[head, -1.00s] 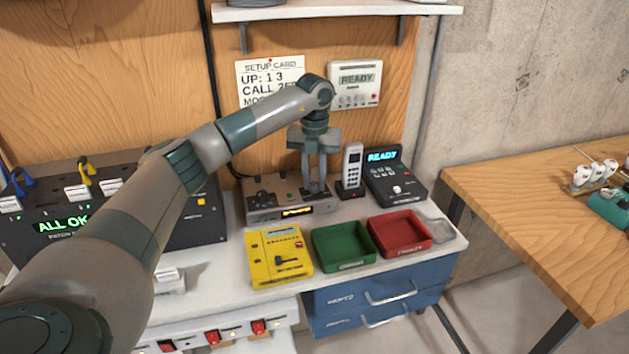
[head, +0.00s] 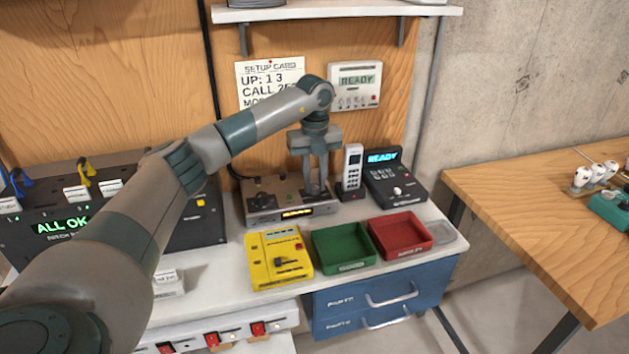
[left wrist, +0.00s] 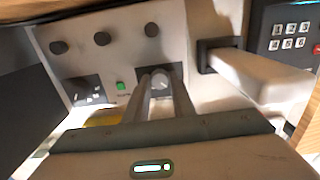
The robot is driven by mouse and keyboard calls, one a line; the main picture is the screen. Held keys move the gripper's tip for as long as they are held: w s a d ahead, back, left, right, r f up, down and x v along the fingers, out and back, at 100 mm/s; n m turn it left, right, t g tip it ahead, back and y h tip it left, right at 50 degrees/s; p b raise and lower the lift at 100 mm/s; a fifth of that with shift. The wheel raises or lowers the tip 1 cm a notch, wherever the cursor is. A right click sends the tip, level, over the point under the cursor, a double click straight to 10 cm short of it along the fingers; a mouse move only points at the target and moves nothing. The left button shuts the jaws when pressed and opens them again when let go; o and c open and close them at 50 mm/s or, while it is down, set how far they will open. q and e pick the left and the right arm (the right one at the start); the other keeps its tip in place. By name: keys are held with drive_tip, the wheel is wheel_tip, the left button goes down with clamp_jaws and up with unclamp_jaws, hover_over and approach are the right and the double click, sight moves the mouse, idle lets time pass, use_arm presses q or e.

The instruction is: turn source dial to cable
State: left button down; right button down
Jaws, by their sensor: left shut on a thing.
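The grey source box (head: 262,202) stands on the white bench in the head view, with a small lit amber display that I cannot read. My left gripper (head: 315,188) points down at the right part of this box, its fingers close together. In the left wrist view the fingers (left wrist: 161,86) are shut on a small pale round dial (left wrist: 160,78) on the box's panel. The fingers hide much of the dial, and I cannot tell which setting it points to. My right gripper is not in view.
A cordless phone (head: 351,168) stands close to the right of my gripper, with a black READY unit (head: 395,184) beyond it. A yellow device (head: 262,264), a green tray (head: 341,266) and a red tray (head: 427,243) lie in front. A setup card (head: 268,75) hangs behind.

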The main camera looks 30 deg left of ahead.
sight(315, 185)
use_arm(q)
drive_tip(key=shift+r, duration=0.1)
drive_tip(key=c, duration=1.5)
unclamp_jaws()
drive_tip(key=shift+r+b, duration=0.4)
drive_tip(key=shift+r, duration=0.25)
wheel_tip(315, 185, up, 2)
drive_tip(key=shift+r+b, duration=0.25)
drive_tip(key=shift+b, duration=0.25)
drive_tip(key=shift+r+b, duration=0.85)
drive_tip(key=shift+r, duration=3.2)
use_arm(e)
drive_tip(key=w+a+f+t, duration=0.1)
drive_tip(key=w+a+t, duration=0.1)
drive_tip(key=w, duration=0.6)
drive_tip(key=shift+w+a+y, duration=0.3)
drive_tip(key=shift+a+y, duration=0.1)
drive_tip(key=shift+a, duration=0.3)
